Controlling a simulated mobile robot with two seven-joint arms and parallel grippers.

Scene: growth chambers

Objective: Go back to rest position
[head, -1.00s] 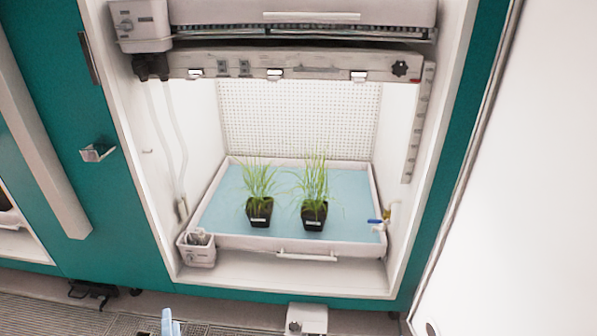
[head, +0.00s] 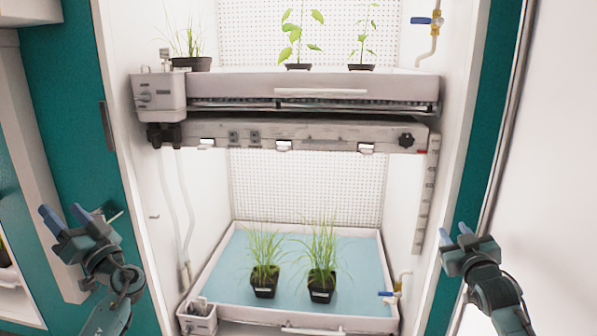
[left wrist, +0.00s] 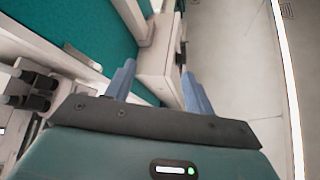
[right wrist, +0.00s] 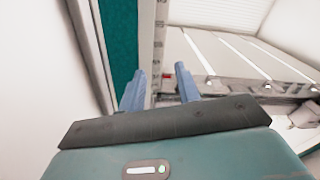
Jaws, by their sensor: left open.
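My left gripper (head: 63,215) is raised at the left of the head view, in front of the teal cabinet front. It is open and empty. In the left wrist view its two blue fingers (left wrist: 160,85) stand apart with nothing between them. My right gripper (head: 456,237) is raised at the right of the head view, in front of the right side of the chamber opening. It is open and empty too. Its blue fingers (right wrist: 160,85) stand apart in the right wrist view. Neither gripper touches a plant or tray.
Two potted grasses (head: 264,281) (head: 322,283) stand on the blue-lined lower tray (head: 225,250). The upper shelf (head: 300,90) bears one grass pot (head: 190,62) and two leafy seedlings (head: 298,65) (head: 361,66). A tap (head: 428,21) is at upper right. A white panel (head: 560,150) stands at far right.

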